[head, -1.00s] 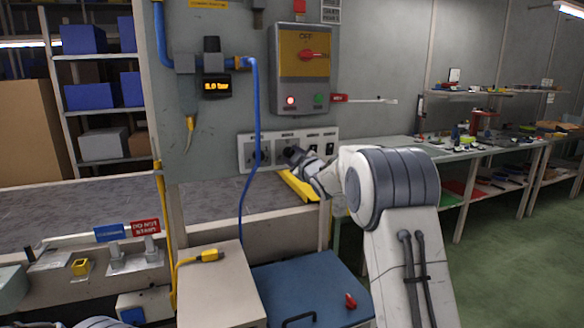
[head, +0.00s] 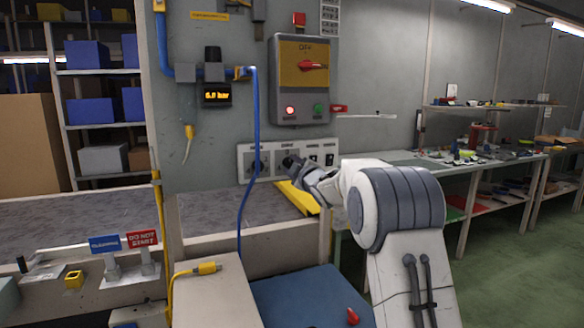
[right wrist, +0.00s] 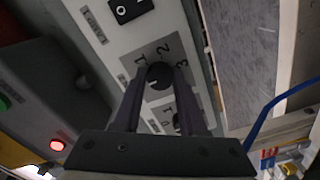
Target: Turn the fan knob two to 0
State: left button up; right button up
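A pale panel (head: 247,151) on the grey wall carries two dark rotary knobs and two rocker switches. My right gripper (head: 292,165) is at its right-hand knob, which it mostly hides in the head view. In the right wrist view that black knob (right wrist: 160,74) lies between the fingertips of the right gripper (right wrist: 161,82), with 1, 2 and 3 printed around it. The fingertips appear to press on both its sides. The other knob (right wrist: 177,120) is partly covered by a finger. The knob names are too small to read. My left gripper is out of view.
A control box (head: 300,95) with a red selector is above the panel. A blue hose (head: 255,120) hangs past the panel's left part. A yellow object (head: 298,198) lies on the ledge below. A blue cabinet (head: 300,300) and a workbench (head: 400,158) stand nearby.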

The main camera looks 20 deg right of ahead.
jog(key=o, duration=0.4)
jog(key=s+b, duration=0.1)
jog(key=s, duration=0.9)
jog(key=shift+s+d+b, duration=0.15)
jog(key=shift+s+b, duration=0.05)
jog(key=shift+b, duration=0.2)
